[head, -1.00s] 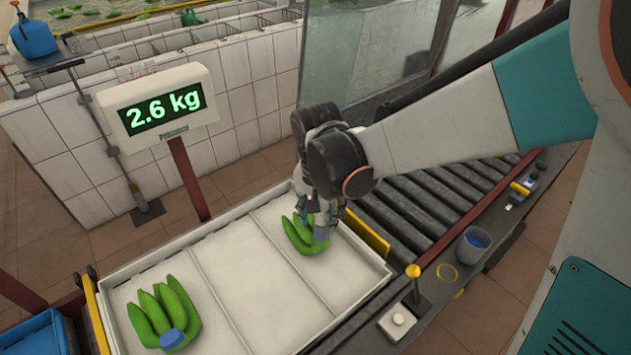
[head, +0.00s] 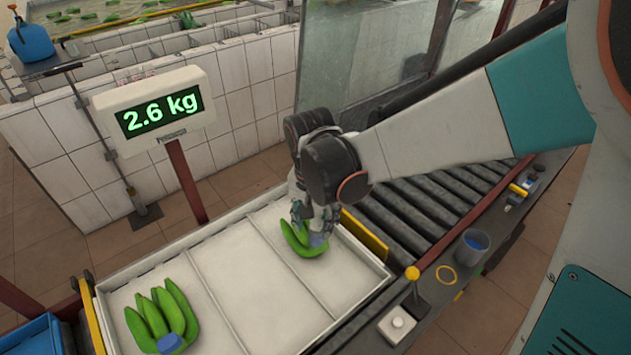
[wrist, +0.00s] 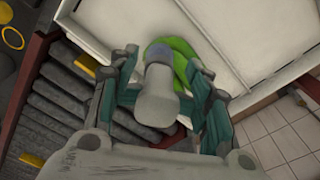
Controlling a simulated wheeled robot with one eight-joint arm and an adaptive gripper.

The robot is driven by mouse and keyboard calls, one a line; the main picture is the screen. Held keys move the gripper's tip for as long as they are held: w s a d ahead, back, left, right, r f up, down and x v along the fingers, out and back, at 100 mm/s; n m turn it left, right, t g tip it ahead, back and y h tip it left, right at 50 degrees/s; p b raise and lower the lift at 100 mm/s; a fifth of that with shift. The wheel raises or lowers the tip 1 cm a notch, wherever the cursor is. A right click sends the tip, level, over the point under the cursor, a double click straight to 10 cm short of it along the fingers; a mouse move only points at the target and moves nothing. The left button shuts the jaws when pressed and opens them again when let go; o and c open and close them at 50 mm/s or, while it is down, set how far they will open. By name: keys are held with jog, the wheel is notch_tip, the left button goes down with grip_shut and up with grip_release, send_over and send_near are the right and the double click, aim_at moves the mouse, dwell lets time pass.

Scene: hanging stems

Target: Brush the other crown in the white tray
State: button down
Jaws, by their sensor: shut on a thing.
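The white tray (head: 242,282) is divided by low ridges. A green banana hand with a blue crown (head: 170,343) lies in its near-left section. A second green banana hand (head: 297,238) lies in the far-right section, below my gripper (head: 318,215), with a bluish patch at its near end. In the wrist view my gripper (wrist: 160,85) is shut on a pale grey, rounded handle (wrist: 157,100). A blue-grey end (wrist: 158,53) shows beyond it, over the green bananas (wrist: 184,52). Whether it touches the crown is hidden.
A scale display (head: 158,110) reading 2.6 kg stands on a red post behind the tray. A roller conveyor (head: 420,213) runs to the right. A cup with blue contents (head: 472,248), a yellow-knobbed lever (head: 412,273) and a white button box (head: 397,322) line the near rail.

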jog(key=shift+w+d, duration=0.5)
jog(key=shift+d, duration=0.4)
jog(key=shift+s+a+f, duration=0.1)
jog(key=shift+s+a, duration=0.45)
jog(key=shift+a, duration=0.35)
jog(key=shift+w+d, duration=0.3)
jog(key=shift+d, duration=0.2)
jog(key=shift+w+d, duration=0.25)
jog(key=shift+d, duration=0.2)
jog(key=shift+a, duration=0.1)
jog(key=shift+s+a, duration=0.55)
jog(key=shift+a, duration=0.35)
jog(key=shift+d, duration=0.1)
